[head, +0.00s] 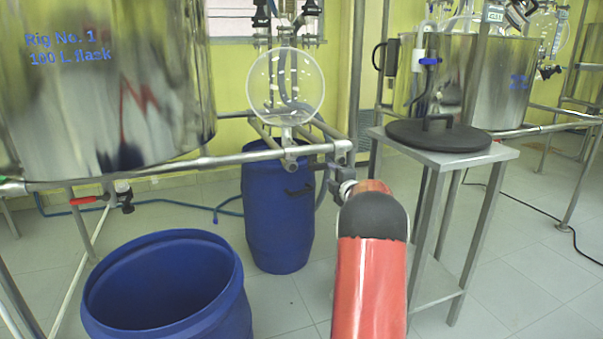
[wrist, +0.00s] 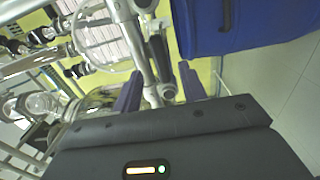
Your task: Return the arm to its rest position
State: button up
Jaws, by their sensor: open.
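My red and black arm (head: 370,270) reaches forward in the head view, toward the steel pipe frame (head: 240,157) below a round glass flask (head: 285,87). Its far end is close to the frame's right corner, and the fingers cannot be made out there. In the wrist view my gripper (wrist: 160,87) is open, with one dark purple finger on each side. A metal pipe fitting (wrist: 165,91) shows between the fingers. I cannot tell whether the fingers touch it. Nothing is held.
A closed blue barrel (head: 275,225) stands under the frame. An open blue barrel (head: 228,310) is at front left. A steel stand (head: 505,153) bearing a round black lid (head: 440,136) is close right of my arm. A large steel vessel (head: 100,110) is left. Floor at far right is partly clear.

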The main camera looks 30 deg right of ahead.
jog(key=s+a+r+m+g+h, duration=0.15)
jog(key=s+a+r+m, duration=0.3)
jog(key=a, duration=0.55)
jog(key=s+a+r+m+g, duration=0.3)
jog(key=s+a+r+m, duration=0.15)
jog(key=a, duration=0.55)
jog(key=s+a+f+m+g+y, duration=0.2)
jog(key=s+a+f, duration=0.2)
jog(key=s+a, duration=0.4)
jog(key=s+a+f+m+g+y, duration=0.2)
jog(key=s+a, duration=0.6)
jog(key=s, duration=0.4)
jog(key=s+a+f+m+g+y, duration=0.2)
jog(key=s+a+f, duration=0.4)
jog(key=s+a, duration=0.3)
jog(key=shift+s+g, duration=0.6)
jog(key=shift+g, duration=0.05)
